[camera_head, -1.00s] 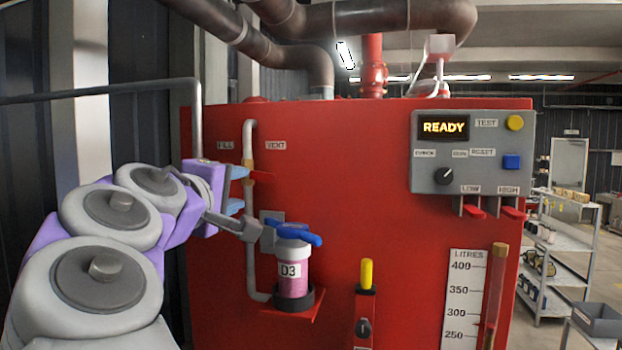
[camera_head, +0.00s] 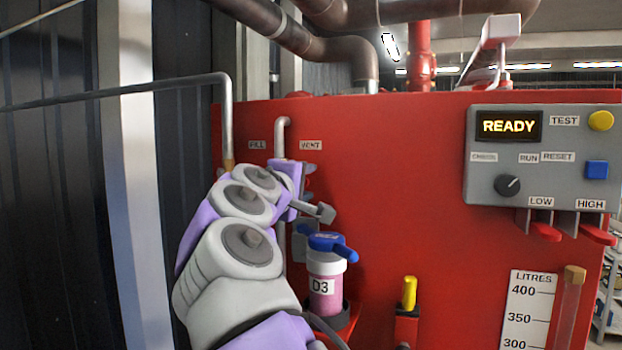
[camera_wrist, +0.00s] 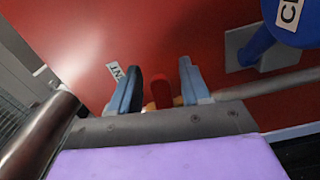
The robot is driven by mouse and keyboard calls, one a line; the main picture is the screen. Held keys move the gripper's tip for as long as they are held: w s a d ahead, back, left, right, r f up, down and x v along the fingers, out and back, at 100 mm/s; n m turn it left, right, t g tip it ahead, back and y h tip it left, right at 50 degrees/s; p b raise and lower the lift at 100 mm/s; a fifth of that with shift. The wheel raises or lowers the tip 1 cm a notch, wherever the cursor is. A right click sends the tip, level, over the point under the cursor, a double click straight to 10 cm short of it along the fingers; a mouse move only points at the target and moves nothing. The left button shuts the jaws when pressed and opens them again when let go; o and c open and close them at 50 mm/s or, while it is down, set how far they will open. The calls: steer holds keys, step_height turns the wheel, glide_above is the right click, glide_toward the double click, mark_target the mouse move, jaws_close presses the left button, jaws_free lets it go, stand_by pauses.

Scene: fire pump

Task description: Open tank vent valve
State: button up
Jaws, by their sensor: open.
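The VENT label (camera_head: 311,145) is on the red tank front, beside the top of a thin pale pipe (camera_head: 283,127). My gripper (camera_head: 309,183) is just below this label and covers the vent valve in the head view. In the wrist view my gripper (camera_wrist: 158,88) is open, with its two blue-grey fingers apart. A red handle (camera_wrist: 160,92) shows between the fingers, with brass-coloured metal beside it. I cannot tell whether a finger touches it. Part of the VENT label (camera_wrist: 114,72) shows left of the fingers.
A D3 bottle (camera_head: 325,285) with a blue handle (camera_head: 332,243) above it stands below my gripper. A grey control panel (camera_head: 545,155) reading READY is at right. A metal pipe (camera_head: 226,125) runs at left. A blue part (camera_wrist: 262,42) is near the right finger.

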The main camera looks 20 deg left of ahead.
steer(key=shift+w+a, duration=0.15)
steer(key=shift+w, duration=0.6)
steer(key=shift+a+f, duration=0.1)
steer(key=shift+a, duration=0.35)
steer(key=shift+d, duration=0.45)
steer(key=c, duration=0.6)
steer(key=shift+a, duration=0.1)
jaws_close()
